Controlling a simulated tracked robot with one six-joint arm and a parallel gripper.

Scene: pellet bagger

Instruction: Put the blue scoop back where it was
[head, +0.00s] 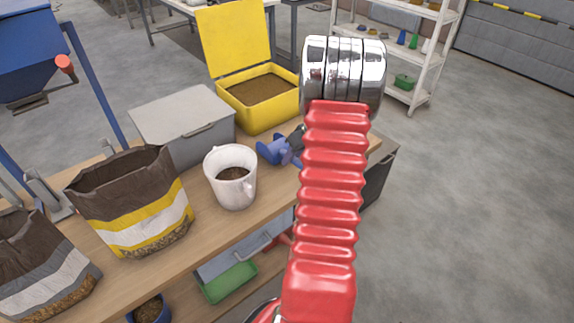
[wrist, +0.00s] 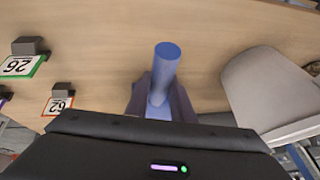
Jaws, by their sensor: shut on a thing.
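The blue scoop (head: 271,151) shows in the head view over the wooden bench, between the white jug and the yellow bin. In the wrist view its round blue handle (wrist: 167,62) points up the picture. My gripper (head: 291,143) is shut on the scoop, with dark fingers on both sides of it in the wrist view (wrist: 160,102). My red arm hides part of the bench to the right. I cannot tell whether the scoop touches the bench top.
The white jug (head: 231,188) with brown pellets stands left of the scoop. A grey lidded box (head: 184,113) and an open yellow bin (head: 254,119) of pellets stand behind. Open bags (head: 150,241) are at left. Number tags (wrist: 22,66) stand on the bench in the wrist view.

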